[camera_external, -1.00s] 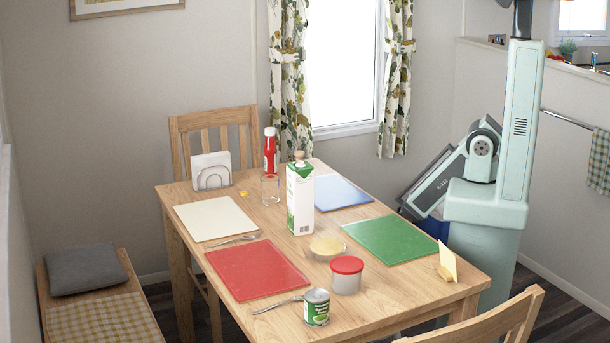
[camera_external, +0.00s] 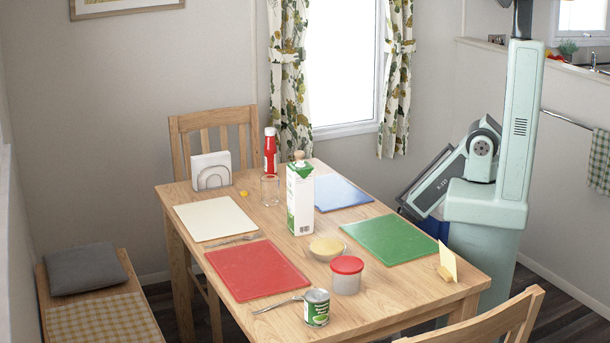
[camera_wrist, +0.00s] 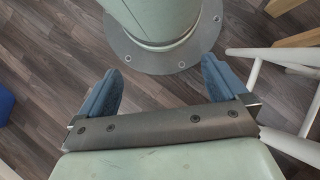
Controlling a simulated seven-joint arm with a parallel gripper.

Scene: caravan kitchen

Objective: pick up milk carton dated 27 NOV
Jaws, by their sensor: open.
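One milk carton (camera_external: 300,203), white with green, stands upright near the middle of the wooden table in the external view. Its date is too small to read, so I cannot tell whether it says 27 NOV. My gripper (camera_wrist: 160,88) shows in the wrist view with its two blue fingers wide apart and nothing between them. It points down at the floor, away from the table. In the external view my gripper is not clearly visible.
A glass (camera_external: 270,190) and a red bottle (camera_external: 270,150) stand behind the carton. A bowl (camera_external: 327,248), a red-lidded tub (camera_external: 346,276) and a green can (camera_external: 316,308) are in front. Red (camera_external: 258,270), green (camera_external: 389,239), blue (camera_external: 341,192) and cream (camera_external: 215,219) boards lie around. A chair (camera_external: 490,325) stands at the front right.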

